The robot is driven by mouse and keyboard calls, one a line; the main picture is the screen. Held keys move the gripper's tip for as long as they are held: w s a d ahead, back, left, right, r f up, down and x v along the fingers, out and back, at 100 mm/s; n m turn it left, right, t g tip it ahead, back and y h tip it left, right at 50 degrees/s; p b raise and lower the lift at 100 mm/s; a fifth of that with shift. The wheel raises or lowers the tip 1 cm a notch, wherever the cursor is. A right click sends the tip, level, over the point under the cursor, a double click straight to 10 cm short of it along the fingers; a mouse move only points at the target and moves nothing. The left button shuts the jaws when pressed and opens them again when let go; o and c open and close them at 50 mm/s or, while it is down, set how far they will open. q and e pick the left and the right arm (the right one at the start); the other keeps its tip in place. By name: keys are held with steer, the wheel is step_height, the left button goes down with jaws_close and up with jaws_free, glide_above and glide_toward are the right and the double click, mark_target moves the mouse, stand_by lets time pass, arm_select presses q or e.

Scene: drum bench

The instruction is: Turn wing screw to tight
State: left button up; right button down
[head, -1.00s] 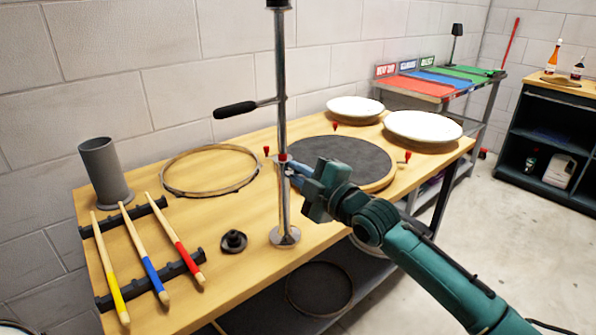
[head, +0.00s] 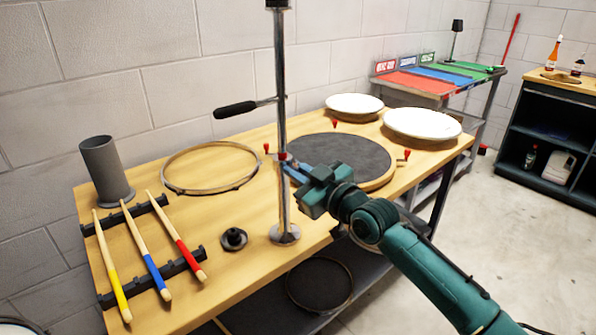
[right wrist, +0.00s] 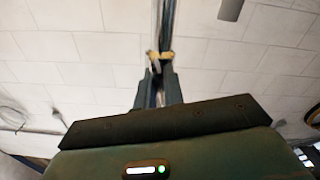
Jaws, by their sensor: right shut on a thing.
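A thin upright metal stand pole (head: 284,205) rises from a round base on the wooden bench. A small red wing screw (head: 282,156) shows at the pole, just beyond my fingertips. My right gripper (head: 289,167) reaches in from the right and is shut on the wing screw, its fingers hiding part of it. In the right wrist view the narrow fingers (right wrist: 157,92) meet close to the pole (right wrist: 166,22), with small yellowish pieces at their tips. How tight the screw is cannot be told. My left gripper is not in view.
A dark round drum pad (head: 350,155) with other red screws at its rim lies behind my gripper. A hoop (head: 210,168), drumsticks (head: 152,260) and a grey cup (head: 106,170) occupy the bench's left.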

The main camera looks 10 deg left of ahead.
steer(key=shift+m, duration=0.6)
steer(key=c, duration=1.5)
jaws_free()
steer(key=shift+d, duration=0.1)
steer(key=v, duration=1.3)
